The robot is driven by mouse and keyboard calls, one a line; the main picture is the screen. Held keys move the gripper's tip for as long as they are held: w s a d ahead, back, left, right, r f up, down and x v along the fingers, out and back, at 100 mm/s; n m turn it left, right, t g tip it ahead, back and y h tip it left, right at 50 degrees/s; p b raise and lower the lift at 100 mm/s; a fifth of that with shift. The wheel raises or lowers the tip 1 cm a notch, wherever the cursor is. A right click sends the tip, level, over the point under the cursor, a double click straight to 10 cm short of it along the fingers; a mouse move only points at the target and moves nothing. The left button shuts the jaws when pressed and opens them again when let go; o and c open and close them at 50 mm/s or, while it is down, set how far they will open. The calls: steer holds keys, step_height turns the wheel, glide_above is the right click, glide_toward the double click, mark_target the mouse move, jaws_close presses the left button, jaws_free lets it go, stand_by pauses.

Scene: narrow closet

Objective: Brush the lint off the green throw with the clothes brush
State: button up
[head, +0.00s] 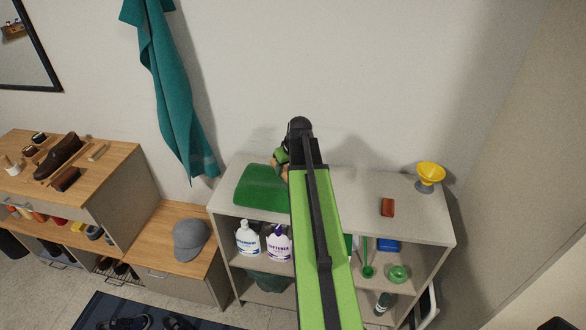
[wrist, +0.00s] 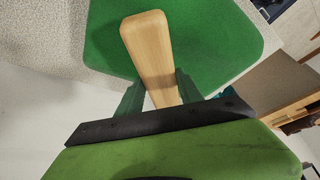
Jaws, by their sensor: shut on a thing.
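The green throw (head: 258,188) lies folded flat on the left part of the pale shelf unit's top. It also fills much of the upper wrist view (wrist: 215,40). My gripper (wrist: 158,88) is shut on the wooden clothes brush (wrist: 146,40), with a finger on each side of it. The brush is over the throw in the wrist view; I cannot tell whether it touches it. In the head view my arm hides most of the gripper, and only a bit of the brush shows at the throw's right edge. I cannot make out any lint.
The shelf unit (head: 440,240) holds bottles (head: 279,243) and green items below its top. A red-brown block (head: 387,207) and a yellow funnel-like thing (head: 430,175) stand on its right part. A teal towel (head: 170,90) hangs behind left. A grey cap (head: 190,240) lies on a low bench.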

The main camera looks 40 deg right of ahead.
steer(key=shift+w+a, duration=0.9)
steer(key=shift+w, duration=0.35)
steer(key=shift+w+a, duration=0.9)
steer(key=shift+w, duration=0.35)
steer(key=shift+w+a, duration=0.9)
steer(key=shift+w, duration=0.35)
steer(key=shift+s+f, duration=0.1)
steer(key=shift+f, duration=0.05)
steer(key=shift+s+d, duration=0.6)
steer(key=shift+s, duration=0.25)
steer(key=shift+s+d, duration=0.6)
steer(key=shift+s, duration=0.2)
steer(key=shift+s+d, duration=0.55)
steer(key=shift+s, duration=0.25)
steer(key=shift+s+d, duration=0.55)
steer(key=shift+s, duration=0.25)
steer(key=shift+s+d, duration=0.65)
steer(key=shift+s, duration=0.2)
steer(key=shift+s+d, duration=0.6)
steer(key=shift+s, duration=0.2)
